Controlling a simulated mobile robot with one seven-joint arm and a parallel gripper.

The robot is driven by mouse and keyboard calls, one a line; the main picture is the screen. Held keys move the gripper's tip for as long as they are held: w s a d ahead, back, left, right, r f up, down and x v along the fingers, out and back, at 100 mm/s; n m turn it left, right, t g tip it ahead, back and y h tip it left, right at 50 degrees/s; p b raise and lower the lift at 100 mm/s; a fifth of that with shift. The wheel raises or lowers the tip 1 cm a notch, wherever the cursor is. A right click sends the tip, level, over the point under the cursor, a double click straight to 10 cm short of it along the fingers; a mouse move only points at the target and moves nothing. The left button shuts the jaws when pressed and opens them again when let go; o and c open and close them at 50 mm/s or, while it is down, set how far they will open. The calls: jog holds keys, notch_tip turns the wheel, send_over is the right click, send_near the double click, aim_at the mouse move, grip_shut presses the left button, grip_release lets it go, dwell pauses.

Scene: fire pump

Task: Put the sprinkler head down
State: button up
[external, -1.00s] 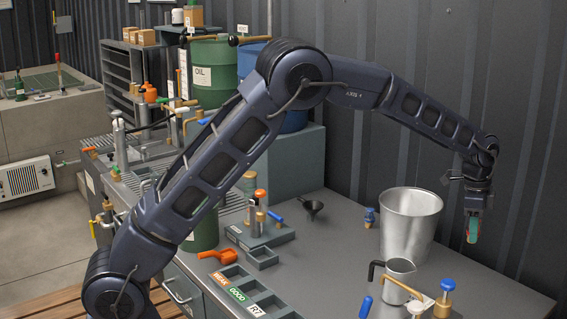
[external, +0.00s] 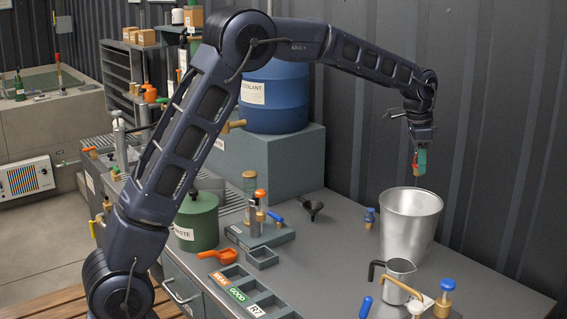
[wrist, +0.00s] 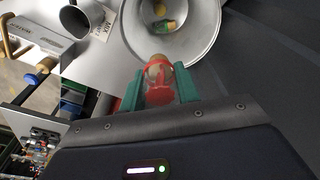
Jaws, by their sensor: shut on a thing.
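My gripper (external: 420,160) hangs pointing down above the large metal bucket (external: 408,235). In the wrist view, the green fingers of my gripper (wrist: 160,88) are shut on the sprinkler head (wrist: 157,72). It has a red frame and a pale brass end pointing away from my palm. The bucket's mouth (wrist: 205,45) lies just beyond the sprinkler head in the wrist view. Small yellow and green things (wrist: 167,22) lie in the bucket, too small to identify.
A metal jug (external: 399,282) with a black handle stands in front of the bucket. A small blue-topped fitting (external: 370,217) stands left of it. A tray labelled WEAK, GOOD and R7 (external: 245,292) lies at the bench front. The corrugated wall is close behind.

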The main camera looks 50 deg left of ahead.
aim_at(405, 222)
jog(key=shift+n, duration=0.3)
jog(key=f, duration=0.6)
jog(key=a+f, duration=0.1)
jog(key=f, duration=0.6)
jog(key=a+f, duration=0.1)
jog(key=f, duration=0.5)
jog(key=shift+s+a+f, duration=0.1)
jog(key=shift+s+f, duration=0.05)
jog(key=o, duration=1)
jog(key=shift+f, duration=0.15)
